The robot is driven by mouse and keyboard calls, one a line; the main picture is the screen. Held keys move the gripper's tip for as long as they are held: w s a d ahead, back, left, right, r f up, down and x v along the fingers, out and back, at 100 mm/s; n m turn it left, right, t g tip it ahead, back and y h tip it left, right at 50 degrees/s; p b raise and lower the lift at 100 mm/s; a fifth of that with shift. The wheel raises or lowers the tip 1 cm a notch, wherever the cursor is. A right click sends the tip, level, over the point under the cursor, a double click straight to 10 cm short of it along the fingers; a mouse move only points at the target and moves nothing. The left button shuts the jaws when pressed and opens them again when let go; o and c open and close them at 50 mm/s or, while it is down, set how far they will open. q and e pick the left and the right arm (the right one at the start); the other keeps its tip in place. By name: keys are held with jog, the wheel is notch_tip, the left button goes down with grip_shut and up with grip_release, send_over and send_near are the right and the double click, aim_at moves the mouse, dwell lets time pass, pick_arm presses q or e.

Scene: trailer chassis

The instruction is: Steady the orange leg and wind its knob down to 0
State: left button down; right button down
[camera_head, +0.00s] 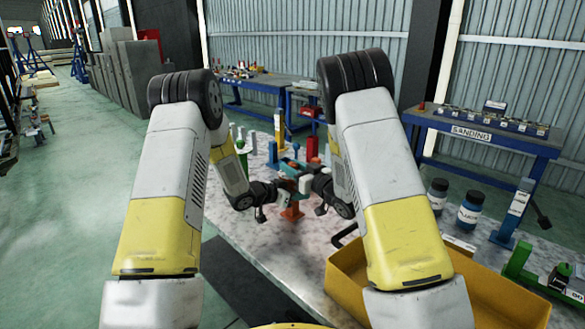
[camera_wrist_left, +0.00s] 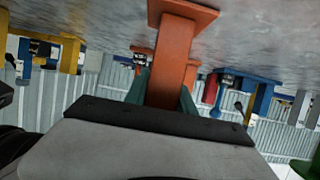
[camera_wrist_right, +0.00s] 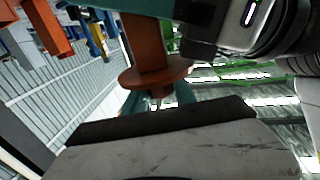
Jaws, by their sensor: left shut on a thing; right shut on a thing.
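The orange leg (camera_head: 291,212) stands upright on the speckled table, partly hidden by my grippers in the head view. In the left wrist view its square column (camera_wrist_left: 174,62) rises from a flat base plate. My left gripper (camera_wrist_left: 162,98) has its teal fingers on either side of this column and is shut on it. In the right wrist view, the orange column ends in a round orange flange (camera_wrist_right: 155,76). My right gripper (camera_wrist_right: 158,98) is shut around the knob by this flange; the knob itself is mostly hidden. No scale reading is legible.
Blue (camera_head: 272,154), red (camera_head: 313,149) and green (camera_head: 242,158) pieces stand behind the grippers. A yellow tray (camera_head: 492,290) sits at the table's front right, with dark bottles (camera_head: 471,209) behind it. A blue SANDING bench (camera_head: 485,139) stands beyond. The table's front left is clear.

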jog(key=n+g+y, duration=0.2)
jog(key=g, duration=0.1)
jog(key=n+g+y, duration=0.3)
jog(key=shift+w+d+n, duration=0.1)
jog(key=shift+d+n, duration=0.05)
jog(key=shift+n, duration=0.15)
pick_arm(q)
jog(key=shift+s, duration=0.1)
pick_arm(e)
jog(key=shift+r+n+g+y, duration=0.1)
jog(key=shift+n+g+y, duration=0.4)
jog(key=shift+n+g, duration=0.95)
jog(key=shift+r+n+g+y, duration=0.1)
jog(key=shift+n+g+y, duration=0.55)
jog(key=shift+g, duration=1.4)
pick_arm(q)
jog(key=shift+f, duration=0.1)
pick_arm(e)
jog(key=shift+g, duration=0.3)
jog(key=c, duration=1)
grip_release()
jog(key=shift+f, duration=0.1)
jog(key=d, duration=1.1)
jog(key=shift+s+d, duration=0.35)
jog(key=shift+d, duration=0.05)
